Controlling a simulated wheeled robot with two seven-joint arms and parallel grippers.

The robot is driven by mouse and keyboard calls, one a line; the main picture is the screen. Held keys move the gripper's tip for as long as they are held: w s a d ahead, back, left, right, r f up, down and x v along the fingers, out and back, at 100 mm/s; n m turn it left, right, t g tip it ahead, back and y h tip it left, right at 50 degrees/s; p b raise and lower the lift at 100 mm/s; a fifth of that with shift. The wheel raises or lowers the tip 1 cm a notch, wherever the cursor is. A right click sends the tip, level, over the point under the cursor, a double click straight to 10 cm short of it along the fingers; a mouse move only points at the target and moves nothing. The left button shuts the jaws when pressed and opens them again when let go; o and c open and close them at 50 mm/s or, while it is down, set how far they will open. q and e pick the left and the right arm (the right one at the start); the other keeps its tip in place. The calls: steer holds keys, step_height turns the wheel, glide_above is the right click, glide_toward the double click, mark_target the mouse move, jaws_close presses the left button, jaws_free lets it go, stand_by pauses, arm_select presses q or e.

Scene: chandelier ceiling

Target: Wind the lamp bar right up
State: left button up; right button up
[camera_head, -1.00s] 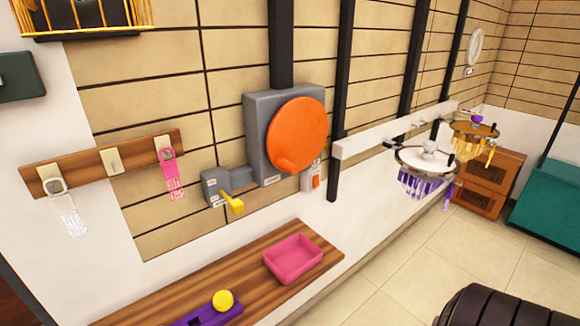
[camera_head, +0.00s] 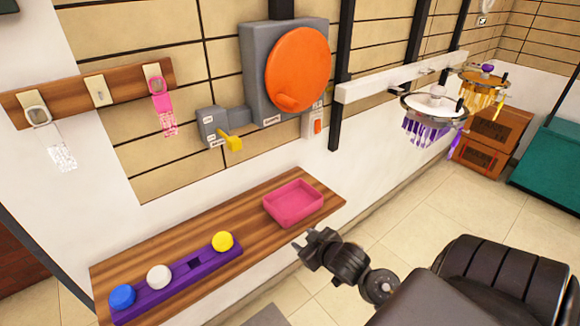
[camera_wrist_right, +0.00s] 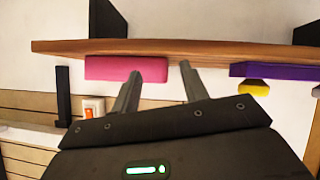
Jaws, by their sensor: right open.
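A large orange wheel (camera_head: 297,68) with a knob at its lower edge is mounted on a grey wall box (camera_head: 262,95). Left of it is a small grey unit (camera_head: 214,125) with a yellow lever (camera_head: 231,141) pointing down and right. Two chandeliers, one with purple drops (camera_head: 432,108) and one with amber drops (camera_head: 484,78), hang beside a white horizontal bar (camera_head: 372,86) along the wall. My right gripper (camera_head: 304,246) is open and empty, low beside the shelf's front edge; its fingers also show in the right wrist view (camera_wrist_right: 160,72). My left gripper is out of view.
A wooden shelf (camera_head: 160,248) holds a pink tray (camera_head: 293,203) and a purple strip with blue, white and yellow balls. A hook rail (camera_head: 75,95) holds pink and clear tassels. The floor to the right is partly open.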

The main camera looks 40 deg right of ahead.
steer(key=w+d+r+n+t+y, duration=0.1)
steer(key=w+d+r+t, duration=0.25)
steer(key=r, duration=0.55)
steer(key=w+d+r+n+t, duration=0.1)
steer(key=w+d+r+t, duration=0.25)
steer(key=r, duration=0.55)
steer(key=n+t+y, duration=0.3)
steer(key=y, duration=0.1)
glide_toward(296, 109)
steer(key=w, duration=0.2)
steer(key=p+x, duration=0.2)
steer(key=x, duration=0.7)
steer(key=shift+w+d+r+p, duration=0.1)
steer(key=shift+d+r+p, duration=0.05)
steer(key=shift+r+p, duration=0.15)
steer(key=shift+w, duration=0.65)
steer(key=shift+c, duration=0.2)
jaws_close()
